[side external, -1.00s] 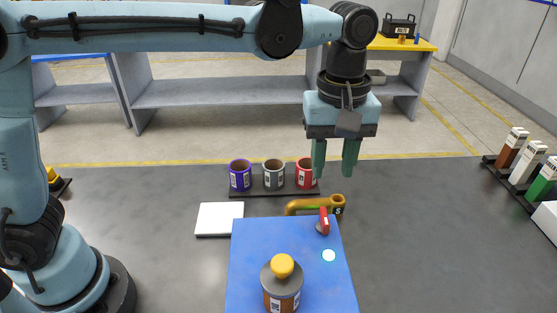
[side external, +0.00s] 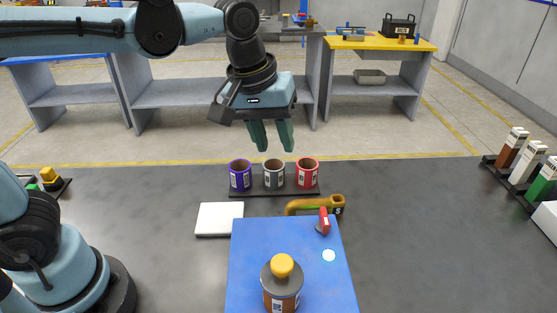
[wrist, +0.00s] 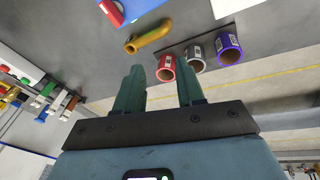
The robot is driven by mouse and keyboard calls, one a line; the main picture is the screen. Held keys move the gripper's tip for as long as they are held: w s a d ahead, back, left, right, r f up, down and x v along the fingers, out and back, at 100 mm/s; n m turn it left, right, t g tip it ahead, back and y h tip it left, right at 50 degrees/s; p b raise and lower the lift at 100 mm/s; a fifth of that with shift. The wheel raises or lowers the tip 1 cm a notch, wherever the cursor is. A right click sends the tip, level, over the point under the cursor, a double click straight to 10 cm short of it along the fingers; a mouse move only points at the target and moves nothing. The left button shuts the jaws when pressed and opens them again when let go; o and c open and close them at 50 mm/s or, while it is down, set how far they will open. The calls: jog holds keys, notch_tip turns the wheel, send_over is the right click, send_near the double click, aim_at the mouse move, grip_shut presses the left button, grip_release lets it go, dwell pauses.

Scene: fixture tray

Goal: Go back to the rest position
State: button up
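My gripper (side external: 272,136) hangs in the air above and behind the row of cups in the side external view. Its two green fingers are apart with nothing between them.
A purple cup (side external: 240,176), a grey cup (side external: 274,175) and a red cup (side external: 307,173) stand on a dark strip. Nearby are a yellow pipe piece (side external: 300,207), a white pad (side external: 218,219) and a blue board (side external: 255,255) carrying a yellow-topped canister (side external: 282,286).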

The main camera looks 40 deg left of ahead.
jog(key=s+a+f+m+t, duration=0.4)
jog(key=s+a+f+m, duration=0.1)
jog(key=a, duration=0.5)
jog(key=shift+s+a+f+y, duration=0.4)
jog(key=shift+s+f, duration=0.05)
jog(key=shift+s, duration=0.25)
